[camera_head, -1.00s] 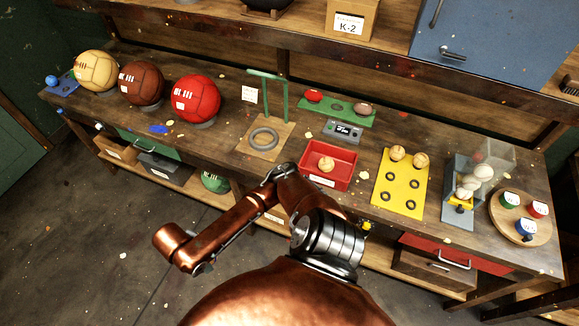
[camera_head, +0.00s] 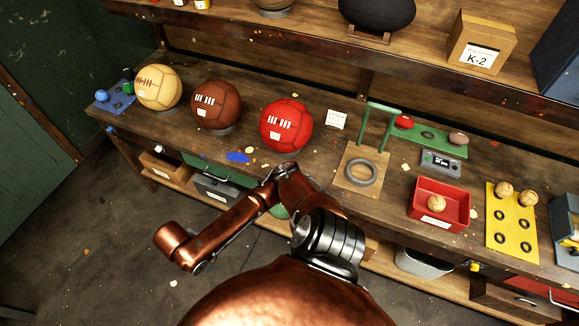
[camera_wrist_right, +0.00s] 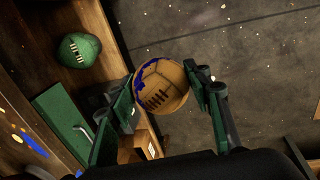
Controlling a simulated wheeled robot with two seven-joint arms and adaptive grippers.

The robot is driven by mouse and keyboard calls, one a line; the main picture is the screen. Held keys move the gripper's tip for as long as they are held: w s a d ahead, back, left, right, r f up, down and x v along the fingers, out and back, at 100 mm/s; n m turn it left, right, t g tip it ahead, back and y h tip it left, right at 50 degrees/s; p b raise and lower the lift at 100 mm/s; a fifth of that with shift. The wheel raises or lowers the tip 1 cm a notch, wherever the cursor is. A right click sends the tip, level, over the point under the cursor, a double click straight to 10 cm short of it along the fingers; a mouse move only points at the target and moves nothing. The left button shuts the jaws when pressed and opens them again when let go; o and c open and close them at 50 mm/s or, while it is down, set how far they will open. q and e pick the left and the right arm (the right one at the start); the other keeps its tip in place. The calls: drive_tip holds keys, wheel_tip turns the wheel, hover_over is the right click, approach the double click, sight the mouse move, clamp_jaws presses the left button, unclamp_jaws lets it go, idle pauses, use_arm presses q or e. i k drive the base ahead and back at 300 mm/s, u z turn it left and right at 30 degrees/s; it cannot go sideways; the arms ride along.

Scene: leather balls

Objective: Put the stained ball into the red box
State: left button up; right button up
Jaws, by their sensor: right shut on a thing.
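In the right wrist view a tan, dark-laced ball (camera_wrist_right: 162,88) with dark blue stains along its upper left edge sits between the fingers of my right gripper (camera_wrist_right: 165,82). The gripper is shut on it, with a finger on each side. Floor and the bench's lower shelf show behind it. The red box (camera_head: 413,208) stands on the bench at the right of the head view, open at the top, with a small tan ball (camera_head: 437,203) inside. The held ball and right gripper do not show in the head view. My left gripper is out of view.
Large cream (camera_head: 158,88), brown (camera_head: 217,106) and red (camera_head: 286,127) balls stand along the bench. A board with a ring (camera_head: 361,173) and green frame stands left of the red box, a yellow board (camera_head: 511,225) right of it. A green ball (camera_wrist_right: 78,50) lies on the lower shelf.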

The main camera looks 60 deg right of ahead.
sight(450, 214)
drive_tip(key=i, duration=1.15)
drive_tip(key=z, duration=3.75)
drive_tip(key=i, duration=0.55)
drive_tip(key=u, duration=0.05)
